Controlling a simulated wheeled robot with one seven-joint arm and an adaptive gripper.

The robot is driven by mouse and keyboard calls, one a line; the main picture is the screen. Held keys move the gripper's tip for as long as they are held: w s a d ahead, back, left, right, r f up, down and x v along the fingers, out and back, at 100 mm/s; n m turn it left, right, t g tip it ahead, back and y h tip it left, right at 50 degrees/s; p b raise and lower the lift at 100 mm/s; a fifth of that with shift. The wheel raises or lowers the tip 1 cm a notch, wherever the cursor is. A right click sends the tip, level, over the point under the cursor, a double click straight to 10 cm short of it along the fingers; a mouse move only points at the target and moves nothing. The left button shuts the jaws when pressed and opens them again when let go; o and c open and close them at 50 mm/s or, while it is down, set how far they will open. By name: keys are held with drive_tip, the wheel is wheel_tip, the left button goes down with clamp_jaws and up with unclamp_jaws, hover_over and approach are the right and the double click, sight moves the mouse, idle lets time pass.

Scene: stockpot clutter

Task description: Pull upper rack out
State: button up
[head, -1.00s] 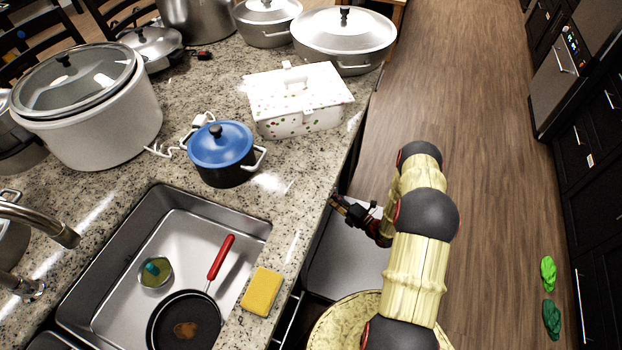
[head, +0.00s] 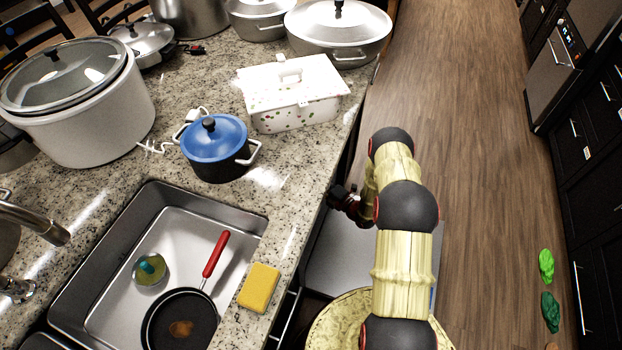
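My gripper (head: 338,193) is at the front edge of the counter, partly under it and seen from above. It is small and dark here, and whether its fingers are apart or closed cannot be made out. Below it a flat grey panel (head: 335,258), which looks like an opened dishwasher door, lies in front of the cabinets. The upper rack cannot be seen; the counter and my arm hide the space where the gripper points.
The granite counter (head: 285,178) edge runs close beside my gripper. A white spotted box (head: 295,110), a blue-lidded pot (head: 215,150) and a yellow sponge (head: 259,287) sit near it. A sink (head: 190,235) holds a pan.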

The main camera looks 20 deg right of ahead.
clamp_jaws()
idle(0.8)
